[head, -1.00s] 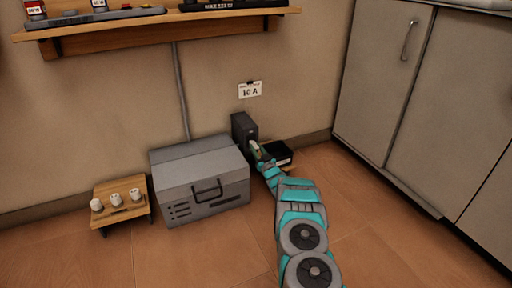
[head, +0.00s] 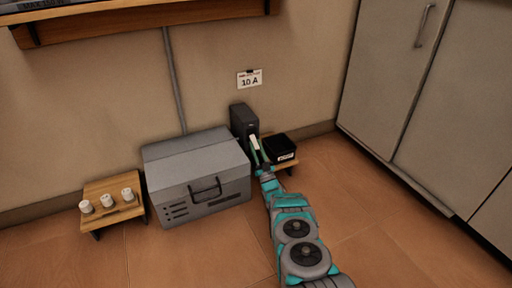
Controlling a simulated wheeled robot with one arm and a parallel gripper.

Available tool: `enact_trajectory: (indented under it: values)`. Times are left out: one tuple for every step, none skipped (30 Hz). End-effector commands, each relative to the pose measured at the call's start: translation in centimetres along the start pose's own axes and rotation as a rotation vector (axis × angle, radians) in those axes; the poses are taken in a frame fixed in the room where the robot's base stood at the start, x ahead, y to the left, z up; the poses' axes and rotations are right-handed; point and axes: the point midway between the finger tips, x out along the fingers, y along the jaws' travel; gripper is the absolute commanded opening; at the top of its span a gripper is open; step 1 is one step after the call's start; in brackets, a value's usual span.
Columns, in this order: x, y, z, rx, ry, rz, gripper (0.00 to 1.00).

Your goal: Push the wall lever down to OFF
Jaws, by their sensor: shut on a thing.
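The wall lever has a dark upright housing (head: 242,119) low on the wall, just right of the grey metal box. Its pale handle (head: 254,143) sticks out from the housing's front and looks steep rather than level. My gripper (head: 259,156) is at the handle and shut on it, reaching in from the front. The fingertips are small in the picture, and they partly hide the lower end of the handle. No ON or OFF marking is readable from here.
The grey metal box (head: 198,178) stands close on the left. A low wooden stand (head: 112,190) with white cylinders is farther left. Cabinets (head: 440,110) line the right wall.

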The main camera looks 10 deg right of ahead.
Motion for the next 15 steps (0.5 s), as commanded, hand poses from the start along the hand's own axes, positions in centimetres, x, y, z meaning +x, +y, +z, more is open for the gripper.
enact_trajectory:
  values:
    - [0.09, -0.08, 0.03, 0.001, 0.0, 0.0, 0.0]
    - [0.1, -0.08, 0.02, 0.001, 0.0, 0.0, 0.0]
    - [0.11, -0.08, 0.01, 0.001, 0.0, 0.0, 0.0]
    - [0.12, -0.07, 0.0, 0.001, 0.0, 0.0, 0.0]
    - [0.13, -0.08, 0.0, 0.001, 0.0, 0.0, 0.0]
    - [0.14, -0.07, -0.01, 0.001, 0.0, 0.0, 0.0]
    - [0.15, -0.07, -0.01, 0.001, 0.0, 0.0, 0.0]
    - [0.15, -0.07, -0.01, 0.001, 0.0, 0.0, 0.0]
    - [0.16, -0.07, -0.01, 0.001, 0.0, 0.0, 0.0]
    - [0.17, -0.07, -0.03, 0.001, 0.001, -0.001, 0.31]
    - [0.16, -0.06, -0.03, 0.001, 0.001, 0.0, 0.34]
    - [0.16, -0.06, -0.03, 0.001, 0.001, -0.001, 0.39]
    - [0.16, -0.05, -0.04, 0.001, 0.001, -0.001, 0.42]
    - [0.15, -0.05, -0.04, 0.0, 0.001, -0.001, 0.46]
    - [0.14, -0.04, -0.04, 0.0, 0.001, -0.001, 0.5]
